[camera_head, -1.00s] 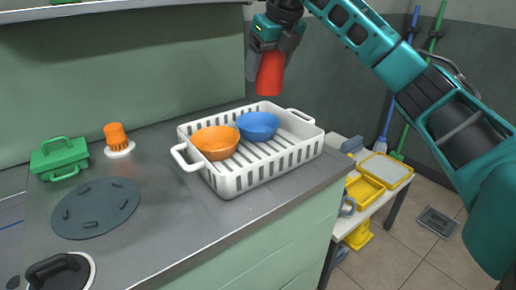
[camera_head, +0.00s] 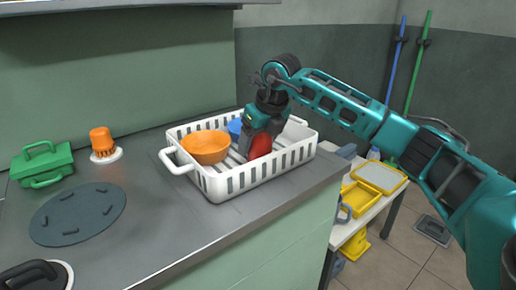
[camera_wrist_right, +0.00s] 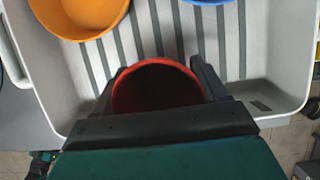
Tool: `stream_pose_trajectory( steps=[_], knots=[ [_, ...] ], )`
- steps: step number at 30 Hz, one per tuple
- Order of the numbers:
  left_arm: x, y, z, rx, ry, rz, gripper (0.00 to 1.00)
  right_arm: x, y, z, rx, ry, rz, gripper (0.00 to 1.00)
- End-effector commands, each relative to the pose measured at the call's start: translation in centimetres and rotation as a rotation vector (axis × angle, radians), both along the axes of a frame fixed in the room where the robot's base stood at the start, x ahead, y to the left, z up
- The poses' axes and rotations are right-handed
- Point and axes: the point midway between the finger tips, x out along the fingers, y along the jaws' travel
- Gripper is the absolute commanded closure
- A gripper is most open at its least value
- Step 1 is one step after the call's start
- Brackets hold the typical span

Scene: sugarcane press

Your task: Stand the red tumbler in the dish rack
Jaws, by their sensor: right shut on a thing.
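The red tumbler (camera_head: 260,146) is inside the white dish rack (camera_head: 243,178), toward its right front part. My right gripper (camera_head: 256,140) reaches down into the rack and is shut on the tumbler. In the right wrist view the tumbler (camera_wrist_right: 157,84) sits between the two fingers (camera_wrist_right: 157,95), with its open mouth facing the camera. The slatted rack floor (camera_wrist_right: 170,35) shows beyond it. I cannot tell whether the tumbler's base touches the floor. My left gripper is not in view.
An orange bowl (camera_head: 205,147) stands in the rack's left part, and a blue bowl (camera_head: 235,127) is partly hidden behind my gripper. A green box (camera_head: 42,164), an orange brush (camera_head: 102,143) and a dark round mat (camera_head: 78,213) are on the counter. A low table with yellow trays (camera_head: 361,196) stands at right.

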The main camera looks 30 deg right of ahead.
Motion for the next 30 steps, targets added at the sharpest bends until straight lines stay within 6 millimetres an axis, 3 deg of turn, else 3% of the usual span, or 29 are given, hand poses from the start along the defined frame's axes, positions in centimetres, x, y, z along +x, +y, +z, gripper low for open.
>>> stream_pose_trajectory(
  steps=[3, 14, 15, 22, 30],
  knots=[
    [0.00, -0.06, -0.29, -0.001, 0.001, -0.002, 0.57, -0.03, -0.04, -1.52, -0.001, 0.000, 0.000, 0.58],
    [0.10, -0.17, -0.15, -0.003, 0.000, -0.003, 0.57, -0.01, -0.03, -1.83, -0.001, -0.001, 0.000, 0.58],
    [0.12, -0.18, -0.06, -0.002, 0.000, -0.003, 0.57, 0.00, -0.03, -1.75, -0.001, -0.001, 0.000, 0.25],
    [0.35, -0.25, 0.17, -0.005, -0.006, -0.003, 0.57, 0.00, -0.03, -1.71, -0.001, -0.001, 0.000, 0.03],
    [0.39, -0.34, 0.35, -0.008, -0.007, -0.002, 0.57, 0.02, -0.03, -1.50, -0.001, -0.001, 0.000, 0.02]
  ],
)
